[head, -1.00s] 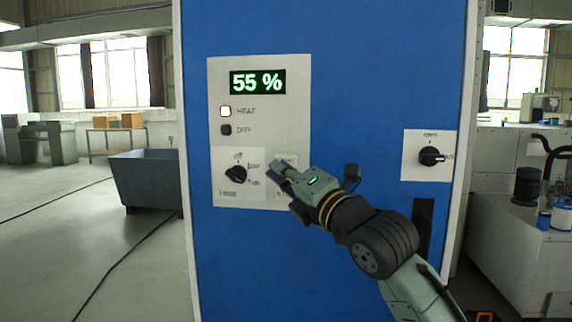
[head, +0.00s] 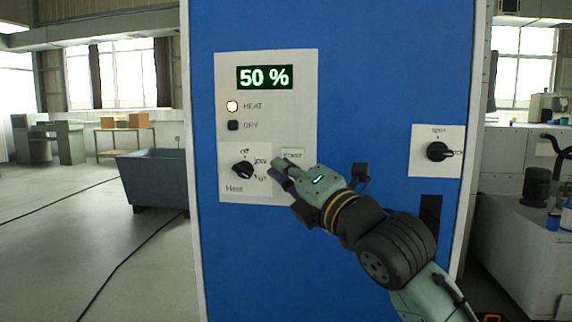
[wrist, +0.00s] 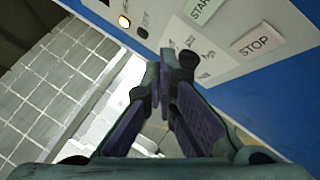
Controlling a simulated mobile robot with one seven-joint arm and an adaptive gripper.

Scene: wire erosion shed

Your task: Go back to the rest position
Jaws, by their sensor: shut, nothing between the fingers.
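My gripper (head: 277,168) is in front of the blue cabinet (head: 362,80), close to the lower right part of its white control panel (head: 287,118). Its fingers are shut and empty; they also show together in the wrist view (wrist: 164,88). The gripper hides part of the panel's lower right corner. The display (head: 264,77) reads 50 %. The HEAT lamp (head: 232,106) is lit and the DRY lamp (head: 233,125) is dark. A black heat knob (head: 242,170) sits left of the fingers. The wrist view shows START (wrist: 202,8) and STOP (wrist: 259,42) buttons beside the fingers.
A black door knob (head: 438,152) on a white plate is at the cabinet's right. A grey bin (head: 152,178) stands on the floor at left, with a table of boxes (head: 125,141) behind. A bench (head: 530,225) with items is at right. The left floor is mostly open.

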